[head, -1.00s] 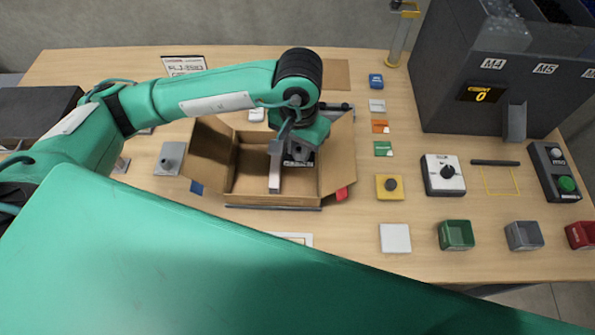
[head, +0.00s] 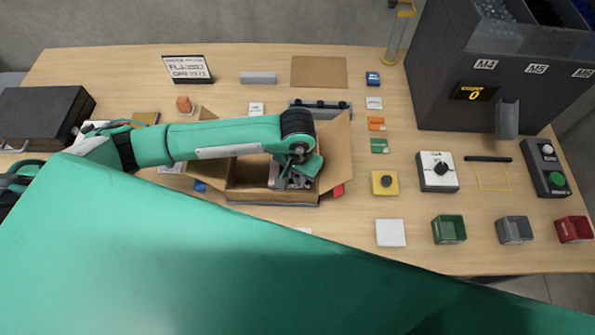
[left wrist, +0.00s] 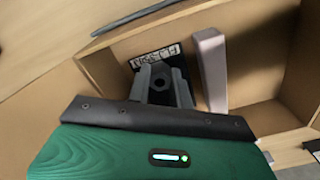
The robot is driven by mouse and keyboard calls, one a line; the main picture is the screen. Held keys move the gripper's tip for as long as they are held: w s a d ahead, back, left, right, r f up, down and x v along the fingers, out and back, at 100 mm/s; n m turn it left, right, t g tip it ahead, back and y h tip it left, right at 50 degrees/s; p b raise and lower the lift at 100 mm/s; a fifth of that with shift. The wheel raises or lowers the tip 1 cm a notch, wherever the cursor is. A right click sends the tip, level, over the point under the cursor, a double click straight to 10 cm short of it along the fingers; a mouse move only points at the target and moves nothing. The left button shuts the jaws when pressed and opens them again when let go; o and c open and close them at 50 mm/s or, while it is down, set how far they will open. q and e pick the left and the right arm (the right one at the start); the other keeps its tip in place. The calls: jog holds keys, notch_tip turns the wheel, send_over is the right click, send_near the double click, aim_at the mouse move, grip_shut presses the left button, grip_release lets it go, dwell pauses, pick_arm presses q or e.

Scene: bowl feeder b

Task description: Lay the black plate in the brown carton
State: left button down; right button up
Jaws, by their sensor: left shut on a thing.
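The brown carton (head: 272,196) stands open on the table, its flaps spread. It also fills much of the left wrist view (left wrist: 262,62). My left gripper (head: 290,180) reaches down inside it, toward the right half. In the left wrist view my left gripper (left wrist: 163,84) is shut on the black plate (left wrist: 150,58), which has white lettering and shows just beyond the fingers, low in the carton. I cannot tell whether the plate touches the floor. My arm and hand hide most of the plate in the head view. My right gripper is not in view.
A grey bar (left wrist: 210,68) lies in the carton beside the plate. Behind the carton is a dark rail with knobs (head: 320,108). A red piece (head: 338,190) and a blue piece (head: 200,186) lie by its front corners. A yellow button box (head: 384,183) stands to the right.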

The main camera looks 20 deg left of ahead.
aim_at(298, 176)
pick_arm(q)
jog(key=shift+f, duration=0.15)
jog(key=c, duration=1.3)
grip_release()
jog(key=shift+o, duration=0.2)
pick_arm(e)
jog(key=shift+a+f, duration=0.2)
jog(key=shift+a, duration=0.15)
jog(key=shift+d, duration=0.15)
pick_arm(q)
jog(key=shift+r, duration=0.3)
notch_tip(298, 176, up, 12)
jog(key=b, duration=0.3)
jog(key=shift+b, duration=0.4)
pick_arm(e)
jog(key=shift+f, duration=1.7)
pick_arm(q)
jog(key=shift+s+f, duration=0.1)
jog(key=shift+f, duration=0.1)
